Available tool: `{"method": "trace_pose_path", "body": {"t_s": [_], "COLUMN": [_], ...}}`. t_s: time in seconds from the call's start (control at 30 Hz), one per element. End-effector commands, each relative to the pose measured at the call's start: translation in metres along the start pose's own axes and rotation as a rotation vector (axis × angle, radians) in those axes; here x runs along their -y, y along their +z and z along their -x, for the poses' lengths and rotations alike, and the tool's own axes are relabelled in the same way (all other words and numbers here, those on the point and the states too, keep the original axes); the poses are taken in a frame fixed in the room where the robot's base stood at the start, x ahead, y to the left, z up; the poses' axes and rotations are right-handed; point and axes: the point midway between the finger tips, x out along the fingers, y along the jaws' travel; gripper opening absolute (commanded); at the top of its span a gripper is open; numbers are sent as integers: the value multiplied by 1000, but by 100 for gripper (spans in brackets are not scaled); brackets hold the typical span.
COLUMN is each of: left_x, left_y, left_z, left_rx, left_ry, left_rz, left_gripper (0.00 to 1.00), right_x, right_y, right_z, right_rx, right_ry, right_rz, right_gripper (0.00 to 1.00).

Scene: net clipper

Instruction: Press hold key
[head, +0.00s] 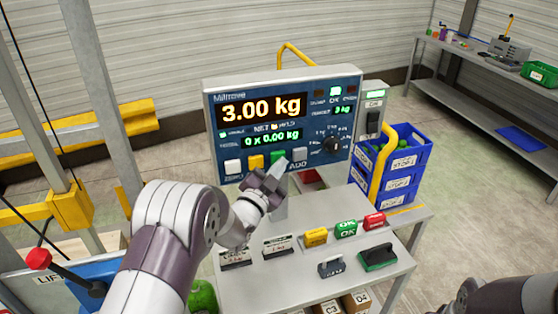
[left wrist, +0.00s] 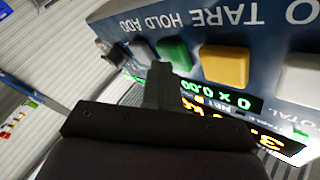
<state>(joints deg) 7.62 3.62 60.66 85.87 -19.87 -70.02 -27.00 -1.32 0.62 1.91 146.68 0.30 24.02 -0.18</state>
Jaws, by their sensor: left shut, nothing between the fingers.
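The hold key is the green key (head: 278,157) in the row under the scale display (head: 283,110), which reads 3.00 kg. It also shows in the left wrist view (left wrist: 174,53), beside the HOLD label. A white key (head: 233,167) and a yellow key (head: 256,162) lie to its left, and a grey key (head: 300,154) to its right. My left gripper (head: 281,166) is shut and empty, with its tips in front of the green key's lower part. In the left wrist view its tips (left wrist: 160,68) overlap the green key's edge. I cannot tell whether they touch it.
Below the display is a grey table (head: 335,212) with yellow, green and red blocks, small signs and two stamps. A blue crate (head: 404,175) stands to its right. A yellow rail (head: 381,160) rises between them. Part of my right arm shows at bottom right.

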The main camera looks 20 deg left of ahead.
Motion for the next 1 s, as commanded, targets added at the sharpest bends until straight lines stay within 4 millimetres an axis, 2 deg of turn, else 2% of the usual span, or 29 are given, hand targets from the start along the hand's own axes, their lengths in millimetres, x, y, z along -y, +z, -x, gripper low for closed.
{"method": "trace_pose_path", "body": {"t_s": [0.4,0.73,1.0], "left_x": [1,-7,-8], "left_y": [0,-8,-8], "left_z": [0,10,11], "left_rx": [-1,-1,0], "left_ry": [-1,-1,0], "left_rz": [0,0,0], "left_gripper": [0,0,0], "right_x": [0,0,0], "right_y": [0,0,0], "right_z": [-1,-2,-2], "right_rx": [0,0,0], "right_ry": [0,0,0], "right_rz": [0,0,0], "right_gripper": [43,43,43]}}
